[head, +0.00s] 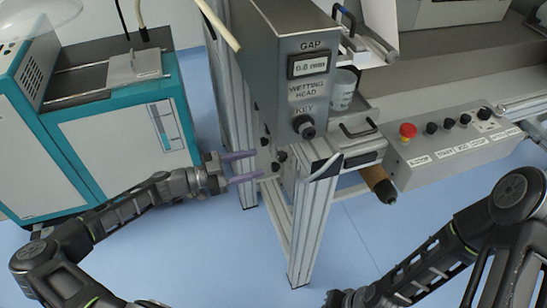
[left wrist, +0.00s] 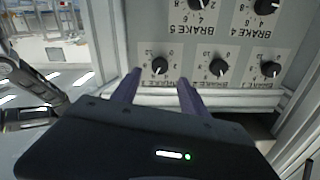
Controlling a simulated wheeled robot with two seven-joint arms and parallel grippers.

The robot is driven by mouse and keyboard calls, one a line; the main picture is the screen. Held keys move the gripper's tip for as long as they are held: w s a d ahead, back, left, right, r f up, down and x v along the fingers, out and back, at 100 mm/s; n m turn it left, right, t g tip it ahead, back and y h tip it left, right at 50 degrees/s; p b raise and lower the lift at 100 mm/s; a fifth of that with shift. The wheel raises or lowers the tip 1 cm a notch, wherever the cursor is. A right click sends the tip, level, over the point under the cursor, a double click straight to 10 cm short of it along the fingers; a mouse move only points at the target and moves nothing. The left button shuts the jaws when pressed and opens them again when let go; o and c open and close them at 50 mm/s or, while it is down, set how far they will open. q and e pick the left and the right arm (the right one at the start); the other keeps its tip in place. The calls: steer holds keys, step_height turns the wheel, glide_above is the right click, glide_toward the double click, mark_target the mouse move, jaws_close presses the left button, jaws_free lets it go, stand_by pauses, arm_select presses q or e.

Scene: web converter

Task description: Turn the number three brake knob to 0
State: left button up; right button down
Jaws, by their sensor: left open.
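In the left wrist view, a panel carries black brake knobs in two rows. The upper row has the brake 5 knob (left wrist: 196,3) and the brake 4 knob (left wrist: 265,5). Below are a left knob (left wrist: 159,66), a middle knob (left wrist: 217,68) and a right knob (left wrist: 270,69); their labels are blurred and partly covered, so I cannot read which is number three. My left gripper (head: 258,165) is open and empty, its purple fingers (left wrist: 158,92) pointing at the panel, around the height of the lower row and apart from the knobs. My right gripper is not seen.
The grey wetting head box (head: 304,95) with a gap display stands above the left gripper. A metal post (head: 306,228) rises just right of it. A teal and white cabinet (head: 105,150) stands at left. A control box (head: 455,150) with a red button is at right.

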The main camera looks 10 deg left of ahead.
mark_target(278, 157)
arm_select(q)
steer(key=p+x, duration=0.1)
steer(key=x, duration=0.5)
steer(key=shift+w+d, duration=0.15)
steer(key=shift+d, duration=0.15)
steer(key=shift+c, duration=0.4)
jaws_close()
